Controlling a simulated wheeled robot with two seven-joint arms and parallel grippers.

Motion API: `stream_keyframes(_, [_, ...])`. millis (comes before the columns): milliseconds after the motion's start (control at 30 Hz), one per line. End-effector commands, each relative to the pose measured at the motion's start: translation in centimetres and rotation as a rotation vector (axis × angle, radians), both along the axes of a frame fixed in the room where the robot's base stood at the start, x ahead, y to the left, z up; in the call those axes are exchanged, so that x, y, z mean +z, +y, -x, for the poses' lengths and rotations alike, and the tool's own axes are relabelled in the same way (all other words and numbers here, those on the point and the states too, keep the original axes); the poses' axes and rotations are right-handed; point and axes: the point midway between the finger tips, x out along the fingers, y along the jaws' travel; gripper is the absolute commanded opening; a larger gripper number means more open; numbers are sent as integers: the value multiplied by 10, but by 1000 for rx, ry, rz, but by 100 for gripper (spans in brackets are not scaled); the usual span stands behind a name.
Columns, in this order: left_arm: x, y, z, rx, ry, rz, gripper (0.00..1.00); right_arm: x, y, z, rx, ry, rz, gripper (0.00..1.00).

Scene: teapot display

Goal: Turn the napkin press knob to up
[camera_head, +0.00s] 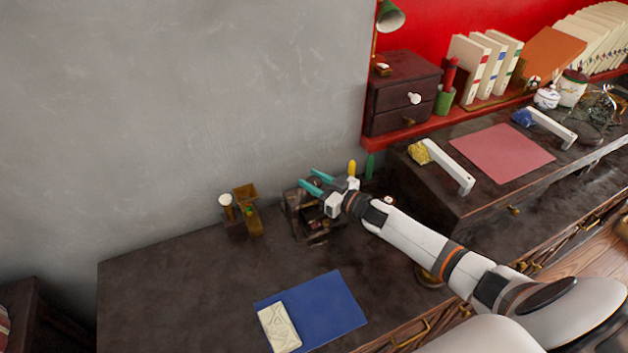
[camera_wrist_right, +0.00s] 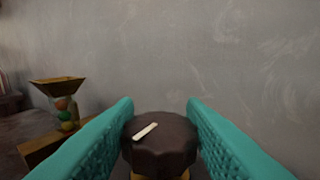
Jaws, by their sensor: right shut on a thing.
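The napkin press (camera_head: 312,222) is a dark framed device on the dark table near the grey wall. Its knob (camera_wrist_right: 160,155) is dark brown and scalloped, with a white pointer line slanting from lower left to upper right in the right wrist view. My right gripper (camera_head: 315,180) has teal fingers at the top of the press. In the right wrist view its fingers (camera_wrist_right: 160,125) stand on both sides of the knob and are shut on it. In the head view the fingers and wrist hide the knob. My left gripper is not in view.
A small brass-coloured hopper device (camera_head: 246,208) stands left of the press. A blue mat (camera_head: 325,305) with a cream patterned block (camera_head: 279,328) lies in front. A raised desk section (camera_head: 440,195) borders the press on the right. The table's left part is clear.

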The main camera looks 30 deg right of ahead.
Motion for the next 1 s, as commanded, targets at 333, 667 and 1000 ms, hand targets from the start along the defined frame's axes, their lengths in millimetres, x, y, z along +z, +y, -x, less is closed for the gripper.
stream_keyframes(333, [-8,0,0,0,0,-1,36,-1,-1,-1,114,-1,2,15])
stream_keyframes(667, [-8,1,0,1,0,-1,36,0,0,-1,127,-1,0,15])
stream_keyframes(1000, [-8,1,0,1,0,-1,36,0,0,-1,127,-1,0,58])
